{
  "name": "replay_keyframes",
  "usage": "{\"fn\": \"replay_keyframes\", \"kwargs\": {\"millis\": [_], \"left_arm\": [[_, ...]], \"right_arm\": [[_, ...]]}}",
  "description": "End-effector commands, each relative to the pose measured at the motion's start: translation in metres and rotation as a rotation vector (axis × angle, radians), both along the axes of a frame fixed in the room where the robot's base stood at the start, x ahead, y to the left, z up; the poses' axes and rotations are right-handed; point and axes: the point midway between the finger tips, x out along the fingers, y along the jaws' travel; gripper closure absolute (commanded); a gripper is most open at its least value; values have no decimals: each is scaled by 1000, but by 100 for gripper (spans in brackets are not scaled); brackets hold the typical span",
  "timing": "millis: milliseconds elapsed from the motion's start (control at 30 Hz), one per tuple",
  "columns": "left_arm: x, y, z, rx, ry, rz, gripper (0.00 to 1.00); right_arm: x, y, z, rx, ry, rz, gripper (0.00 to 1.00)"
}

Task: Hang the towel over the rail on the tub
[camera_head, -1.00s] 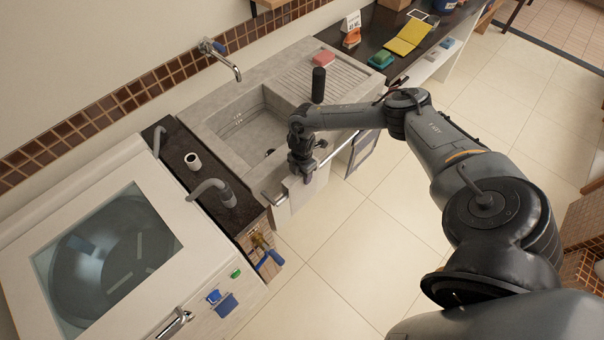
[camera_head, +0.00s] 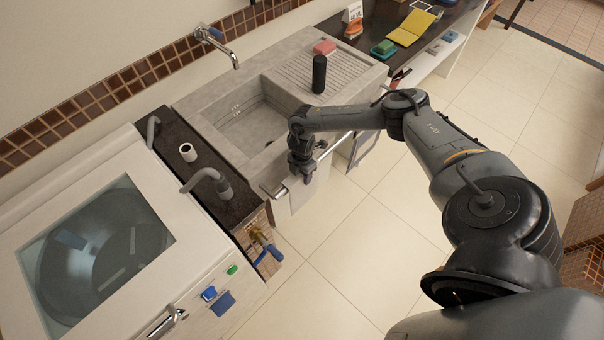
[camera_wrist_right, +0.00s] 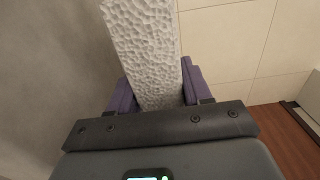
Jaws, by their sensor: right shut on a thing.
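My right gripper (camera_head: 303,180) is at the front of the grey stone tub (camera_head: 205,110), beside the metal rail (camera_head: 273,191) along its front. It points down and is shut on the towel. In the right wrist view the towel (camera_wrist_right: 145,40) is a white, bumpy strip between the purple fingers (camera_wrist_right: 157,95), running up out of the picture. In the head view the towel is mostly hidden by the gripper and hard to tell from the pale tub front. I cannot tell whether it touches the rail. My left gripper is not in view.
A black cylinder (camera_head: 319,73) and a pink sponge (camera_head: 324,47) stand on the tub top. A white washer (camera_head: 100,240) is at left, with a dark counter (camera_head: 236,207) and a blue-handled valve (camera_head: 268,252) between. The tiled floor (camera_head: 350,250) in front is clear.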

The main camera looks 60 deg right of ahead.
Motion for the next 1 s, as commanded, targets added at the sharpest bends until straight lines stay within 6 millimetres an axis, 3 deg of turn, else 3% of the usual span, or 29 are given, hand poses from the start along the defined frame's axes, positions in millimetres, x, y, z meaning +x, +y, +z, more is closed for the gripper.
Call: {"fn": "replay_keyframes", "kwargs": {"millis": [333,367,533,833,1000], "left_arm": [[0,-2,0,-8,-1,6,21],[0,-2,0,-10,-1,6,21],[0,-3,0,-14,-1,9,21],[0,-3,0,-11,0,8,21],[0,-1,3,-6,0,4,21]], "right_arm": [[0,0,-1,0,0,-1,93],[0,0,-1,0,0,-1,47],[0,0,-1,0,0,-1,22],[0,0,0,0,0,-1,22],[0,-1,13,-1,0,-2,22]]}}
